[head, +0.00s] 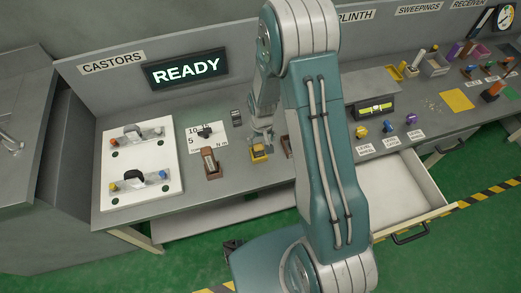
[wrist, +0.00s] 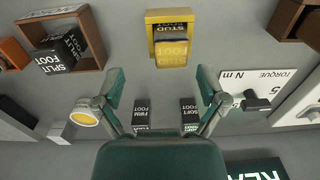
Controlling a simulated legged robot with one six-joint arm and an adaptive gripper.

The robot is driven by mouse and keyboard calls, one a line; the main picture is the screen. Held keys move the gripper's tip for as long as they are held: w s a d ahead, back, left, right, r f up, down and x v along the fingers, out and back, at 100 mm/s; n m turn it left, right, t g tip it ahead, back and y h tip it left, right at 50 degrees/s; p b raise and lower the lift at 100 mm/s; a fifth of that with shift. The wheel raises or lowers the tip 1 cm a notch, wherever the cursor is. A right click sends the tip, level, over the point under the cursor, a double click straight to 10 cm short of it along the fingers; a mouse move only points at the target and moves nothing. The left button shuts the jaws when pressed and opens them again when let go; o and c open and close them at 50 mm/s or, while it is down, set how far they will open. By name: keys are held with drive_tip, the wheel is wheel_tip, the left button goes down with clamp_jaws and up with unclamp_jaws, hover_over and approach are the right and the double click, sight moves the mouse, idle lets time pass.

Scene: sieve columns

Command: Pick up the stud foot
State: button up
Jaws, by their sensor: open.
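The stud foot (wrist: 172,52) is a yellow block with its name on it. In the head view this yellow pair (head: 258,152) is near the bench's front edge. My gripper (wrist: 162,88) is open, its two fingers spread to either side and below the block in the wrist view, with nothing between them. In the head view my gripper (head: 262,133) is small and partly hidden by my arm, just behind the yellow pair.
In the wrist view, a black SPLIT FOOT block (wrist: 60,52) is in a brown holder at left. Black FIRM FOOT (wrist: 141,112) and SOFT FOOT (wrist: 190,112) blocks lie near the fingers. A torque card (wrist: 262,85) is at right. An open drawer (head: 405,190) juts out in the head view.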

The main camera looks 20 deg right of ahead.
sight(257, 147)
drive_tip(key=f, duration=0.1)
drive_tip(key=a+f, duration=0.1)
drive_tip(key=f, duration=0.3)
drive_tip(key=shift+w+a, duration=0.15)
drive_tip(key=shift+a, duration=0.2)
drive_tip(key=shift+d+f, duration=0.25)
drive_tip(key=shift+d, duration=0.2)
drive_tip(key=shift+a, duration=0.4)
drive_tip(key=c, duration=1.3)
